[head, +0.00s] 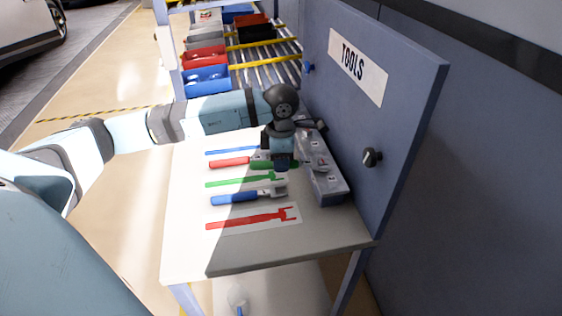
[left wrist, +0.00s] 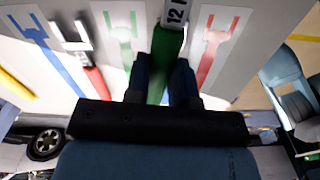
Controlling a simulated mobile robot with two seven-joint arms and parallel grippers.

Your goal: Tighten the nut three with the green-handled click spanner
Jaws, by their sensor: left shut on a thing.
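My left gripper (head: 283,166) is over the table's right half, in front of a long grey block (head: 322,180). It is shut on the green-handled spanner (head: 259,164). In the left wrist view the green handle (left wrist: 160,72) sits between the two fingers (left wrist: 166,78), and its grey head, marked 12, reaches the top edge. The fingers hide part of the handle. I cannot make out nut three in either view. My right gripper is not in view.
On the table (head: 290,255) lie a red-handled spanner (head: 230,163) and a blue-handled spanner (head: 235,198) among blue, green and red printed outlines (head: 250,219). A blue panel marked TOOLS (head: 420,110) bounds the right side. Bins (head: 206,80) stand behind. The table's front is clear.

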